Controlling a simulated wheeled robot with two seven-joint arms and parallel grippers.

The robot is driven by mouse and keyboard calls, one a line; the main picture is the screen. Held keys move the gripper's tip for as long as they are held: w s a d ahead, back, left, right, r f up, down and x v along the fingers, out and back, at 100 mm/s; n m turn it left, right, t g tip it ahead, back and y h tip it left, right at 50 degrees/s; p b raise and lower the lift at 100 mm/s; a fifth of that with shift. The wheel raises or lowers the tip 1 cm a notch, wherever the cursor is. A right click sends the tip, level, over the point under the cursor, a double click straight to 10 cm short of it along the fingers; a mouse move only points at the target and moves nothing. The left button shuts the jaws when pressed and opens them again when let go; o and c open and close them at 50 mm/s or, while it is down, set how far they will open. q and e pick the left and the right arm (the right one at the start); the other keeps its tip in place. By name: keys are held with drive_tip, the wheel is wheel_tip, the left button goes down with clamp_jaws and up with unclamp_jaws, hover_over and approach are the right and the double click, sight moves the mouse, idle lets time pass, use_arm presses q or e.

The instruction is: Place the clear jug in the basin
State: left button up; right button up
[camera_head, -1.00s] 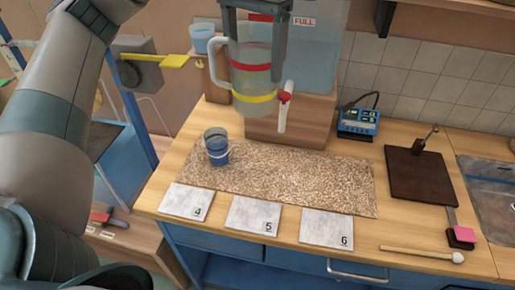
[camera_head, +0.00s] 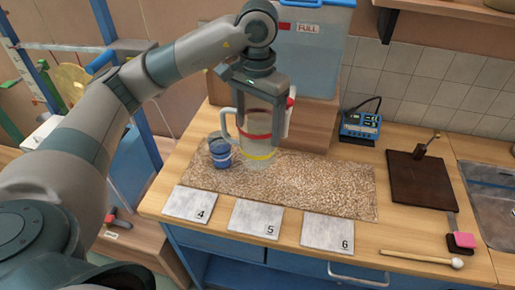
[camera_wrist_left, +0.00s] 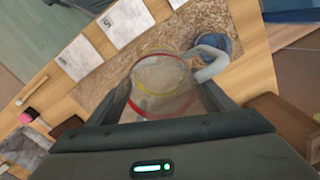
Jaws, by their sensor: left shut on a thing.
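The clear jug (camera_head: 257,150) has a red band, a yellow band and a pale handle on its left. My left gripper (camera_head: 262,112) is shut on the jug from above and holds it upright over the left part of the speckled mat. I cannot tell whether its bottom touches the mat. In the left wrist view the jug (camera_wrist_left: 160,80) sits between the two fingers. The grey metal basin (camera_head: 490,195) is at the right edge of the counter, partly cut off. My right gripper is not in view.
A blue cup (camera_head: 220,157) stands close left of the jug, by its handle. The big water tank (camera_head: 310,50) stands behind on a wooden block. A dark board (camera_head: 420,178) with an upright handle, a mallet (camera_head: 420,258) and a pink block (camera_head: 462,240) lie towards the basin.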

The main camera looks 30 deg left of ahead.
use_arm(q)
wheel_tip(320, 180, down, 4)
drive_tip(key=shift+r, duration=0.2)
drive_tip(key=shift+f+p, duration=0.4)
drive_tip(key=shift+f, duration=0.85)
wheel_tip(320, 180, down, 3)
drive_tip(key=shift+r+p, duration=0.1)
drive_tip(key=shift+p, duration=0.45)
drive_tip(key=o, duration=1.1)
drive_tip(key=shift+o, duration=0.2)
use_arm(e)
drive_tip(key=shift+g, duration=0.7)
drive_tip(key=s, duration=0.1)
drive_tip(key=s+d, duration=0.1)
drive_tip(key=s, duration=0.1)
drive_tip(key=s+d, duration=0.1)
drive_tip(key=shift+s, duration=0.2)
